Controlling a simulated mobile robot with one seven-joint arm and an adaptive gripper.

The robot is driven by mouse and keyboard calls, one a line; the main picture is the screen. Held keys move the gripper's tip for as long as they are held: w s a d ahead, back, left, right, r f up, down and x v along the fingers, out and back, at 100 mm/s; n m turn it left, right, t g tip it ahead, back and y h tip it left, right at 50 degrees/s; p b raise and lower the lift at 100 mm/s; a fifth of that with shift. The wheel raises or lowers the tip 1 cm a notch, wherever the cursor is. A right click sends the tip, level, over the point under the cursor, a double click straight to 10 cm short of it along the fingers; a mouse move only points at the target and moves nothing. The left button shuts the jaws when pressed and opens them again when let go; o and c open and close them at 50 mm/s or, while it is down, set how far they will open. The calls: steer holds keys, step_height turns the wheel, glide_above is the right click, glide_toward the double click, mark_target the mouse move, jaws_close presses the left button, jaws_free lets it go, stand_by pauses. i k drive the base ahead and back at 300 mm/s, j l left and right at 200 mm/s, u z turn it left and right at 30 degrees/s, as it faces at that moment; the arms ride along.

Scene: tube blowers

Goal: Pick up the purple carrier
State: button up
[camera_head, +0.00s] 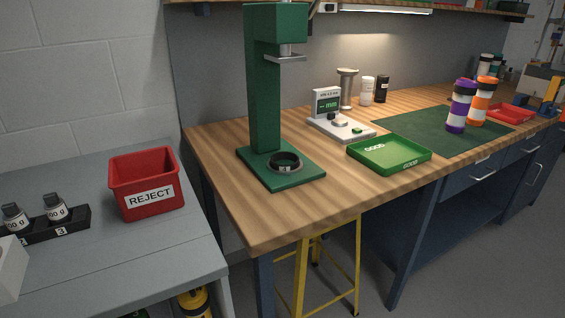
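My gripper is not in view.
A green GOOD tray (420,164) lies left of the mat at the bench's front. A green press (264,100) and a gauge (327,103) stand further left. A red tray (509,113) is at the right. A red REJECT bin (146,201) sits on the grey table.

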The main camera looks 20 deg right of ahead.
mark_target(464, 90)
steer(key=z, duration=1.6)
steer(key=i+l, duration=0.75)
steer(key=i, duration=0.2)
steer(key=i+l+u, duration=0.15)
steer(key=i+l, duration=0.6)
steer(key=i, duration=0.25)
